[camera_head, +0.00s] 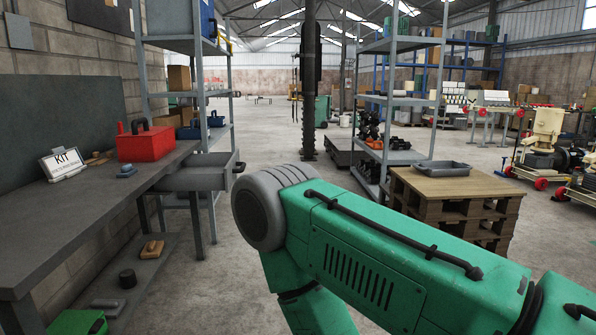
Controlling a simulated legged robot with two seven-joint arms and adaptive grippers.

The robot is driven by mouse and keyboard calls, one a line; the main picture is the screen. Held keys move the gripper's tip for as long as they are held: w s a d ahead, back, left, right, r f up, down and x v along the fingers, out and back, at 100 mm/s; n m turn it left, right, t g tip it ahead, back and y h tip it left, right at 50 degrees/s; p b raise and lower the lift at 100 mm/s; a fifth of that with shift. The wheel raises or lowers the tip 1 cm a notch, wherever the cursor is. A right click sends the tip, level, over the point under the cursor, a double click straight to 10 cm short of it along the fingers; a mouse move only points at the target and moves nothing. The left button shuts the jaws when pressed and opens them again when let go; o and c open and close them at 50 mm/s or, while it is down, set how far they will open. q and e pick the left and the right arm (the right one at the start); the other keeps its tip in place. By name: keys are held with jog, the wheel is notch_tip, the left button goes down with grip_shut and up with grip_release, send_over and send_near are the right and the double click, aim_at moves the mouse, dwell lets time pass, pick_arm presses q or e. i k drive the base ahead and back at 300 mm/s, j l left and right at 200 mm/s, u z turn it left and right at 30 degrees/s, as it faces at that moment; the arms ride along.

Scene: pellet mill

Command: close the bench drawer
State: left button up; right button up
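The bench drawer (192,179) is grey and stands pulled out from the right side of the workbench (70,225), below the bench top. Its front, with a dark handle (238,167), faces right towards the aisle. A green and grey arm of mine comes in from the right, and its rounded grey joint is just right of and below the drawer in the picture. I cannot tell from this view whether the arm touches the drawer. Neither gripper shows in this view.
A shelf rack (203,85) stands behind the drawer. A pallet stack (455,209) with a grey tray (441,168) is at right. The floor between them is open.

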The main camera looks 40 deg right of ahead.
aim_at(206, 168)
jog(key=z, duration=0.95)
jog(key=u, duration=0.45)
jog(key=i+l+u, duration=0.75)
jog(key=i+l, duration=0.3)
